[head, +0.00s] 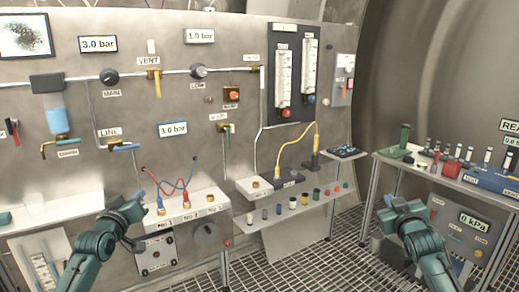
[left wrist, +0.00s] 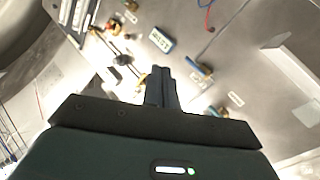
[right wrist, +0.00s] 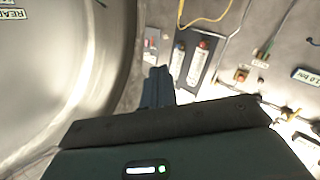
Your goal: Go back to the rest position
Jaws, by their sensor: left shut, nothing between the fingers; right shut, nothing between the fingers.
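My left gripper (head: 132,212) is in front of the lower left of the steel panel in the head view, just left of the box with the No 1 to No 3 labels. Its shut fingers also show in the left wrist view (left wrist: 161,88), with nothing between them. Neither gripper visibly holds anything.
The steel panel (head: 190,110) carries valves, gauges and labels. A shelf (head: 290,214) with several small coloured parts stands at the centre. The right bench (head: 450,180) holds bottles and a blue box (head: 492,180). Floor grating (head: 330,250) lies between the arms.

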